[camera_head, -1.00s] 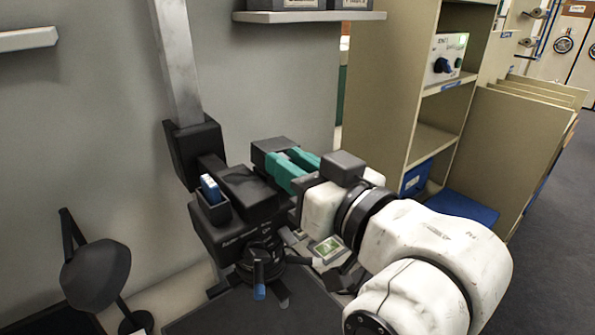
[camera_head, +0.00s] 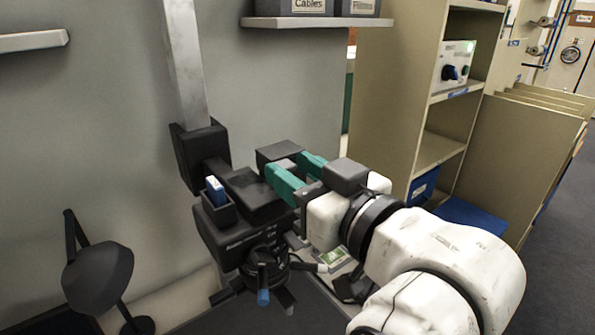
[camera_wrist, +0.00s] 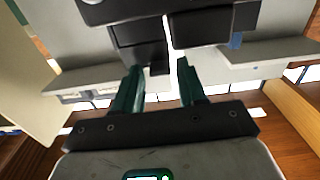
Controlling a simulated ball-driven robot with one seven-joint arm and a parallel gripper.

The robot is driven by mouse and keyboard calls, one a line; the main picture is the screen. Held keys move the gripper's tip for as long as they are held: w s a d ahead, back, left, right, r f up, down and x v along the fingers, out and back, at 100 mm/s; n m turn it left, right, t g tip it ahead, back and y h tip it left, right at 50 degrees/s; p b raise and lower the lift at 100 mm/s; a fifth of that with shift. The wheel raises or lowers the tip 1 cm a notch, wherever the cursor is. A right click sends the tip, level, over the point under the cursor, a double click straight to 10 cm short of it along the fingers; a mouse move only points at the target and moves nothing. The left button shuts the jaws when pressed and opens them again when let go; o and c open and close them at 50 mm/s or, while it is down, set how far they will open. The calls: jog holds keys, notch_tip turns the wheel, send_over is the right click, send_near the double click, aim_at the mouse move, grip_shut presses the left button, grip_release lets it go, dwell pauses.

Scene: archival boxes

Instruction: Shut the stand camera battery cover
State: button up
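The stand camera (camera_head: 228,243) is a black body fixed on a column against the grey wall, with its lens pointing down. A blue and white block (camera_head: 215,189) stands in an open black pocket on its near left corner. I cannot clearly tell which black part is the battery cover. My gripper (camera_head: 286,162) has teal fingers, spread apart with nothing seen between them, at the right side of the camera. In the wrist view my gripper (camera_wrist: 159,65) points at dark camera parts (camera_wrist: 140,45); I cannot tell whether they touch.
A black lamp-like head (camera_head: 97,276) stands at the left. A shelf (camera_head: 315,21) with boxes hangs above. A beige shelf unit (camera_head: 385,100) stands behind at the right, with folders or panels beside it.

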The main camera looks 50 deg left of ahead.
jog(key=shift+o, duration=0.8)
jog(key=d, duration=1)
jog(key=shift+s+d+b, duration=0.3)
jog(key=shift+s+d, duration=0.1)
